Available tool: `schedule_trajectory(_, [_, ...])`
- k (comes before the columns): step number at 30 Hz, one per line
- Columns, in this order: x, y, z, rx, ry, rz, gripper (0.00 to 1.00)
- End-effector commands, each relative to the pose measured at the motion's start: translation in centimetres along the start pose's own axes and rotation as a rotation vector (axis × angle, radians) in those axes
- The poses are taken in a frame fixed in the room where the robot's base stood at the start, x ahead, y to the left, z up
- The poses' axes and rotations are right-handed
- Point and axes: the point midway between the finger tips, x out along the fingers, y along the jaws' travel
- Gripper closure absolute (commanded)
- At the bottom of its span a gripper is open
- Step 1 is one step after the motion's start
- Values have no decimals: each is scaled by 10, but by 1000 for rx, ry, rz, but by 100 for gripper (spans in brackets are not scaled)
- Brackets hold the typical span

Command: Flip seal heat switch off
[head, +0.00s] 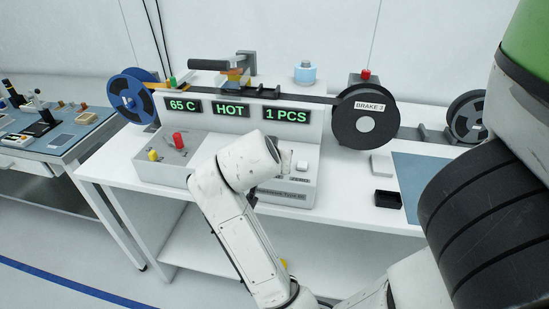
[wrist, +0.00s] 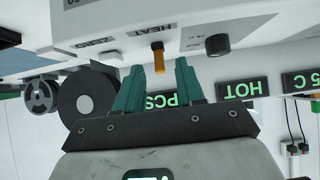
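In the wrist view, which looks upside down, an orange-tipped lever (wrist: 159,62) sticks out of the pale machine panel beside the label HEAT (wrist: 155,32). My gripper (wrist: 158,67) has two green fingers, spread apart, with the lever's end in the gap between their tips. I see space on both sides of the lever, and no clear contact. In the head view my arm hides the lever and most of the gripper in front of the machine (head: 303,190). The displays read 65 C (head: 184,106), HOT (head: 230,110) and 1 PCS (head: 286,114).
A dark round knob (wrist: 218,44) is close to the lever. A box with red (head: 178,140) and yellow (head: 153,155) buttons stands left of the arm. The black reel (head: 352,137), labelled BRAKE 3, and a small black tray (head: 387,199) are at the right.

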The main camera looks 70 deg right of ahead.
Motion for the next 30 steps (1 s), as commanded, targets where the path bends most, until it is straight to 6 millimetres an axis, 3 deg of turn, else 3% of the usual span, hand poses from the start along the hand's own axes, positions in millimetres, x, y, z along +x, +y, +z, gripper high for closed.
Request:
schedule_trajectory(6, [-44, -2, -1, 2, 1, -5, 62])
schedule_trajectory(12, [-73, -1, 0, 0, 1, -4, 62])
schedule_trajectory(18, [-83, 0, 0, 1, 0, -1, 62])
schedule_trajectory(30, [-83, 0, 0, 0, 0, 0, 62])
